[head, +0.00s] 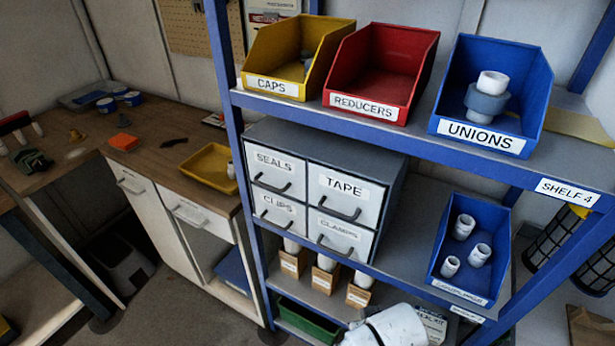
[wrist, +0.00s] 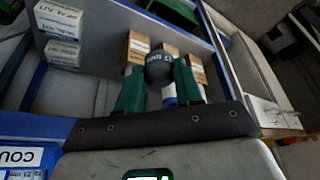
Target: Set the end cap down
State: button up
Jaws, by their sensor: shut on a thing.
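The end cap (wrist: 160,68) is dark and round, with small pale lettering on its face, and shows in the wrist view. My gripper (wrist: 160,82) has its two green fingers shut on the sides of the cap. The cap is in front of the brown cartons on the low shelf; part of it is hidden by the fingers. I cannot tell how far it is from the shelf. In the head view the cap and my fingers are out of sight.
The blue shelf rack holds a yellow caps bin (head: 255,83), a red reducers bin (head: 368,107) and a blue unions bin (head: 475,140). Below are labelled drawers (head: 345,190) and a blue couplings bin (head: 500,225). A yellow tray (head: 212,178) lies on the wooden bench (head: 160,165).

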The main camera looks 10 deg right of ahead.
jog(key=r, duration=0.1)
jog(key=r+p, duration=0.1)
jog(key=r, duration=0.1)
jog(key=shift+s+a+p, duration=0.25)
jog(key=shift+s+p, duration=0.05)
jog(key=shift+s+f, duration=0.55)
jog(key=shift+s, duration=0.2)
jog(key=shift+d, duration=0.1)
